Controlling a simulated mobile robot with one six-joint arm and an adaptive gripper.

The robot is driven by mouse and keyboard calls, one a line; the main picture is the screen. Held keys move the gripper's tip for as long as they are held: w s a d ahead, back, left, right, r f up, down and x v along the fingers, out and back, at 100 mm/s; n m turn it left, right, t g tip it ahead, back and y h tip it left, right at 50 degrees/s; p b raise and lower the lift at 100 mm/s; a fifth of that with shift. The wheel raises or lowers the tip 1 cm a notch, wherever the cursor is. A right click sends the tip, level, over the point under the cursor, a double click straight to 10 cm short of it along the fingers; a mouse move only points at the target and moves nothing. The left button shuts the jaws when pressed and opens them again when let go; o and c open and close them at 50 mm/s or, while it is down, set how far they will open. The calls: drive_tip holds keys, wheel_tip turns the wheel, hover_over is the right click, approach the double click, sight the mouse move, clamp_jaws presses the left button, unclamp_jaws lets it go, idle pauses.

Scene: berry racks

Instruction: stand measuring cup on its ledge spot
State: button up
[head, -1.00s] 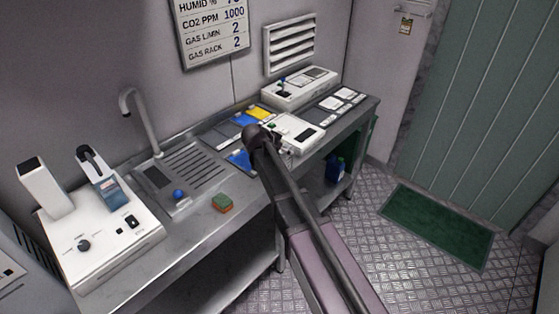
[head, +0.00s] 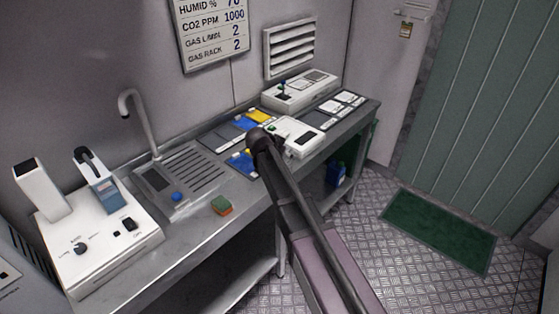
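I cannot make out a measuring cup in the head view; it may be hidden or too small to tell. My arm reaches from the lower right over the bench. Its dark rounded end (head: 259,139) is above the bench, between a blue pad (head: 241,163) and a small white device (head: 293,137). The fingers of my gripper are hidden or too dark to read, so neither their opening nor anything held shows. No ledge spot can be told for certain among the coloured and dark pads on the bench.
A sponge (head: 222,205) and a blue ball (head: 177,197) lie near the sink grate (head: 185,172). A tap (head: 141,122) stands behind it. A large white instrument (head: 103,245) fills the left end. Another white box (head: 301,90) stands at the back.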

drive_tip(key=c, duration=0.6)
drive_tip(key=shift+r, duration=0.1)
wheel_tip(320, 180, up, 4)
drive_tip(key=p, duration=0.3)
drive_tip(key=shift+f+p, duration=0.2)
drive_tip(key=shift+p, duration=0.2)
drive_tip(key=s+r+p, duration=0.1)
drive_tip(key=s, duration=1.5)
drive_tip(key=shift+a, duration=0.25)
drive_tip(key=shift+r, duration=0.1)
